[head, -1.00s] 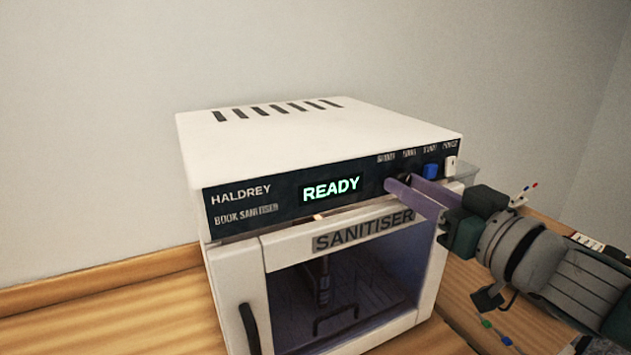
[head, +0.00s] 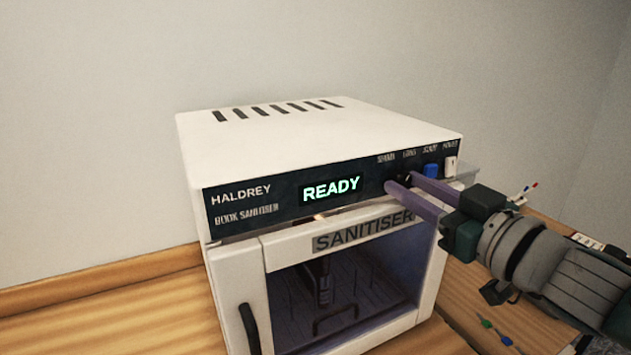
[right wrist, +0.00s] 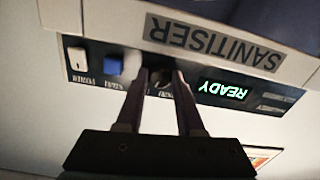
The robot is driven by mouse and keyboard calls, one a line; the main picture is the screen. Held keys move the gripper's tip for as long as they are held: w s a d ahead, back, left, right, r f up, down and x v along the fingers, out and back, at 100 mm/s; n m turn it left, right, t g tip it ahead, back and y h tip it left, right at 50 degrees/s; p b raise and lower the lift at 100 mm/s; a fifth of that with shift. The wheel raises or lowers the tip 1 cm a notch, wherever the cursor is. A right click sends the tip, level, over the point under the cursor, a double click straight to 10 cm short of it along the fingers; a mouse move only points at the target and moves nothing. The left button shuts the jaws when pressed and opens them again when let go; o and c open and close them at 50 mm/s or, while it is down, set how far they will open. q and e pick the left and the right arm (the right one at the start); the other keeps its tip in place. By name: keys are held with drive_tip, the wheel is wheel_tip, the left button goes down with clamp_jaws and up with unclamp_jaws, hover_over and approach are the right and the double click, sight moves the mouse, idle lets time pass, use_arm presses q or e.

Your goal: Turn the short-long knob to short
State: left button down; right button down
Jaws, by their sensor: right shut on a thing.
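The short-long knob (right wrist: 160,82) is a small dark knob on the dark control panel (head: 287,208) of the white book sanitiser (head: 320,142). It shows partly between my fingers in the right wrist view; its pointer direction is hard to make out. My right gripper (head: 399,181) reaches in from the right, its two purple fingers against the panel on either side of the knob. In the right wrist view the gripper (right wrist: 160,75) is shut on the knob. My left gripper is not in view.
A blue button (head: 430,171) and a white power switch (head: 450,166) sit close to the right of the fingers. The green display (head: 331,189) reads READY. The glass door below is shut, with a dark handle (head: 249,329). Bare wooden tabletop (head: 130,310) lies left.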

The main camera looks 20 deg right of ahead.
drive_tip(key=n, duration=0.5)
drive_tip(key=shift+r+n+b, duration=0.1)
drive_tip(key=shift+n+b, duration=0.3)
drive_tip(key=shift+n, duration=1.9)
drive_tip(key=c, duration=0.5)
unclamp_jaws()
